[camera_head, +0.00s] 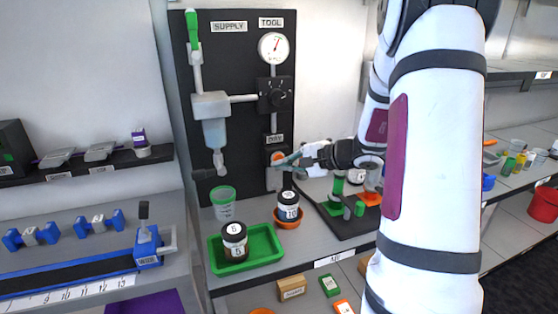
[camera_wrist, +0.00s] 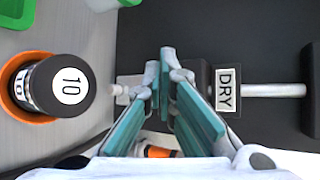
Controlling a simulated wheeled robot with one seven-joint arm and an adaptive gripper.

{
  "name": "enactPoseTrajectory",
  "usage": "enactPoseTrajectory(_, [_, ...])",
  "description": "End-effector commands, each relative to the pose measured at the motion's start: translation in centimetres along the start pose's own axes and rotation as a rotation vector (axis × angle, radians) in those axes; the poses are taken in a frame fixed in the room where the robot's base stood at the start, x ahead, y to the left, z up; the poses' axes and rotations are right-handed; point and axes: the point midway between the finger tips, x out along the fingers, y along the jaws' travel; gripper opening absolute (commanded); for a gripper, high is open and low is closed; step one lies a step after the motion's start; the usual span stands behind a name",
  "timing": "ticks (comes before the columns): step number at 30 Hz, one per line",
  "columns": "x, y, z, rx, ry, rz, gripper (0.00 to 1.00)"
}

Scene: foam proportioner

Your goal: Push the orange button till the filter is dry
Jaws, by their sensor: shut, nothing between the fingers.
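The orange button (camera_head: 277,156) is on the black panel under the DRY label (camera_head: 275,139), which also shows in the wrist view (camera_wrist: 228,88). My gripper (camera_head: 279,163) is shut and empty, its teal fingertips right at the button and partly covering it. I cannot tell whether they press it. In the wrist view my shut fingers (camera_wrist: 166,58) point at the panel beside the DRY label and hide the button. The filter (camera_head: 214,133), a clear bluish cylinder, hangs under a grey block left of the button. I cannot tell whether it is wet.
A pressure gauge (camera_head: 273,47) and a black knob (camera_head: 275,94) are above the button. Below, a dark jar numbered 10 (camera_wrist: 58,85) stands in an orange dish (camera_head: 289,221). A green cup (camera_head: 223,202) and a green tray (camera_head: 265,234) with another jar are to the left.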

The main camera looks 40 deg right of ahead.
Motion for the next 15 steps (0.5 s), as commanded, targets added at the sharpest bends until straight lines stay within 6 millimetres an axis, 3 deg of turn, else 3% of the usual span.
enactPoseTrajectory(15, [0.57,-0.48,-0.44,0.0,0.001,0.0,0.0])
